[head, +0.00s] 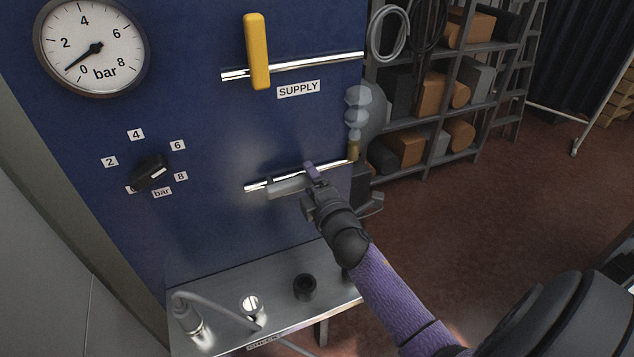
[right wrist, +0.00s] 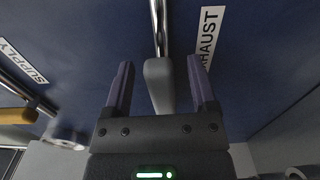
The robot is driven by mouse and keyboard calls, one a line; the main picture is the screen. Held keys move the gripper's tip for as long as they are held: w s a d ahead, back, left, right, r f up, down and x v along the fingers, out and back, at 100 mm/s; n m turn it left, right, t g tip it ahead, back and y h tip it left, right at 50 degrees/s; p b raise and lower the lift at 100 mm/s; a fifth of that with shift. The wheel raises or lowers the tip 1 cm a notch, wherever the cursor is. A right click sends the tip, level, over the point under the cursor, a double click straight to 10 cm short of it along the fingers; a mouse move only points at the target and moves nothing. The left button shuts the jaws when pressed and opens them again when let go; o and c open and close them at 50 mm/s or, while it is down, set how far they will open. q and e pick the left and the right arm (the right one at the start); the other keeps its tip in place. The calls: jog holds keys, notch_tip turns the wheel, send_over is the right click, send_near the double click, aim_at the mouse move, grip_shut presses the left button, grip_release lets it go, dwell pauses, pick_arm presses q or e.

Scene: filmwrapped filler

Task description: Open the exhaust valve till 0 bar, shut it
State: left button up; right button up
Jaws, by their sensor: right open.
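The round pressure gauge (head: 115,48) is at the upper left in the head view; its needle sits low, between 0 and 2, nearer 0. The grey exhaust valve handle (head: 286,188) lies along the lower pipe (head: 335,167). In the right wrist view the handle (right wrist: 159,85) is in line with its pipe, beside the EXHAUST label (right wrist: 207,38). My right gripper (head: 308,178) is open, its fingers (right wrist: 159,64) on either side of the handle with gaps visible. Pale puffs (head: 358,100) stand above the brass outlet (head: 353,149). My left gripper is not in view.
The yellow SUPPLY handle (head: 257,50) stands across the upper pipe (head: 310,66). A black regulator knob (head: 148,171) is on the panel's left. A metal shelf (head: 225,290) below carries fittings and a dark cup (head: 305,287). Storage racks (head: 482,105) stand behind right.

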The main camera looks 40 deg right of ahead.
jog(key=v, duration=0.9)
